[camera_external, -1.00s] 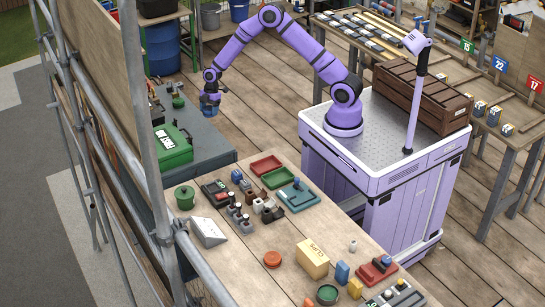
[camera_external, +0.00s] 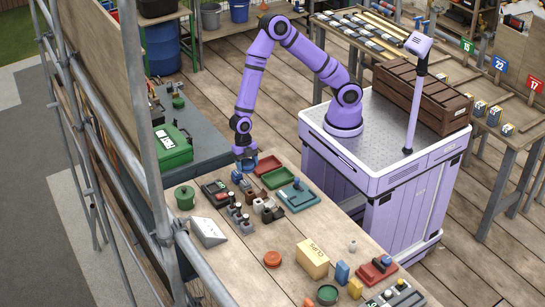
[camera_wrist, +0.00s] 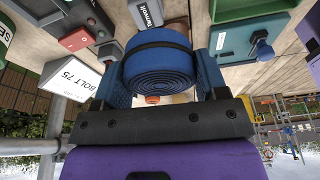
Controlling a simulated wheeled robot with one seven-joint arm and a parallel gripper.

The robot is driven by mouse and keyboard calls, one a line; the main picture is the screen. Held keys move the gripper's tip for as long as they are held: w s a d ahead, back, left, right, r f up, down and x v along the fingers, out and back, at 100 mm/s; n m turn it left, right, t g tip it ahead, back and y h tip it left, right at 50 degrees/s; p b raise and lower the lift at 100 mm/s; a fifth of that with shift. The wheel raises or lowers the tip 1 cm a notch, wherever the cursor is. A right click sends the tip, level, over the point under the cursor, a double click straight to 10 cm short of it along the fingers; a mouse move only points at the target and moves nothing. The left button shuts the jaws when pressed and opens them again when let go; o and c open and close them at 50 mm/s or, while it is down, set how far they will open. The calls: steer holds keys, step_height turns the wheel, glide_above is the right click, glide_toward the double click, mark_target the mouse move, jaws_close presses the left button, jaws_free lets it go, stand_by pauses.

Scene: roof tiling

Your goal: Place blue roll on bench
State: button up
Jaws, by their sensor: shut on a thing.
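The blue roll (camera_wrist: 160,68), a coiled blue strip with a black band, fills the middle of the wrist view. My gripper (camera_external: 246,160) is shut on it, with one finger on each side. In the external view the roll shows only as a small blue shape at the gripper's end. It is over the far end of the wooden bench (camera_external: 232,262), near the red tray; I cannot tell whether it touches the bench top.
A red tray (camera_external: 265,165), a green tray (camera_external: 279,178) and a teal tray (camera_external: 293,197) lie close by. Bare wood shows around the orange disc (camera_external: 272,259).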

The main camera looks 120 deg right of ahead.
steer(key=s+a+n+g, duration=0.1)
steer(key=s+a+n, duration=0.3)
steer(key=a, duration=0.5)
steer(key=s+a+n+g, duration=0.1)
steer(key=s+a+n, duration=0.1)
steer(key=s+a, duration=0.5)
steer(key=s+a+n+g+h, duration=0.1)
steer(key=s+a+n, duration=0.4)
steer(key=s, duration=0.4)
steer(key=s+a+n, duration=0.2)
steer(key=s+a, duration=0.5)
steer(key=s, duration=0.1)
step_height(320, 180, down, 6)
steer(key=shift+h, duration=0.3)
glide_above(323, 225)
steer(key=shift+w+d+f, duration=0.15)
steer(key=shift+f, duration=0.25)
steer(key=shift+w+d+f, duration=0.1)
steer(key=shift+w+f, duration=0.05)
steer(key=shift+f, duration=0.2)
steer(key=shift+w, duration=0.1)
steer(key=shift+f, duration=1.75)
steer(key=shift+f, duration=0.1)
steer(key=o, duration=1)
steer(key=shift+c, duration=0.2)
